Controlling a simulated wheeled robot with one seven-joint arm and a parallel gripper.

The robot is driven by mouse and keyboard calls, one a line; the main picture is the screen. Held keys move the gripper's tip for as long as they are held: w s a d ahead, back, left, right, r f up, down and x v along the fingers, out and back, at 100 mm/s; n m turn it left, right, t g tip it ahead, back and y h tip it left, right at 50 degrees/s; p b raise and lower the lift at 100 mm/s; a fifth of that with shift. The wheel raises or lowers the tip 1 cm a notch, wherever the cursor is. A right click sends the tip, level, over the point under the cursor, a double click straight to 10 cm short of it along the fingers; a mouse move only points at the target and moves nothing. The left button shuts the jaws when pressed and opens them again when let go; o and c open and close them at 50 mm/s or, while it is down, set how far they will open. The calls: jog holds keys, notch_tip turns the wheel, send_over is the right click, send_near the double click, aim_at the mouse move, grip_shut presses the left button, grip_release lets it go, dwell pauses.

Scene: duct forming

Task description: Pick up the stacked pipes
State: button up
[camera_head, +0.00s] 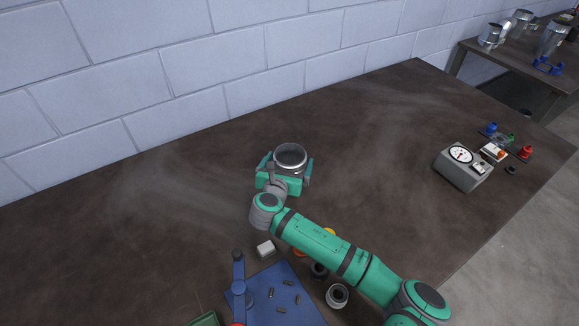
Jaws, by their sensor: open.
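A shiny round metal pipe piece (290,154) stands upright on the dark table, near the wall side. Its open top rim faces up; whether it is several stacked pipes cannot be told from this angle. My green gripper (286,166) is open, with one finger to the left and one to the right of the pipe. The gripper body hides the pipe's lower near side. Whether the fingers touch the pipe is not clear. More metal pipes (490,36) stand on another table at the far right.
A gauge box (475,178) and blue, green and red parts sit at the right. The table left of the gripper is clear; a block wall stands behind.

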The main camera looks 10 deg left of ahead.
jog(key=shift+w+d+f, duration=0.1)
jog(key=shift+w, duration=0.4)
jog(key=shift+w, duration=0.1)
jog(key=c, duration=1.3)
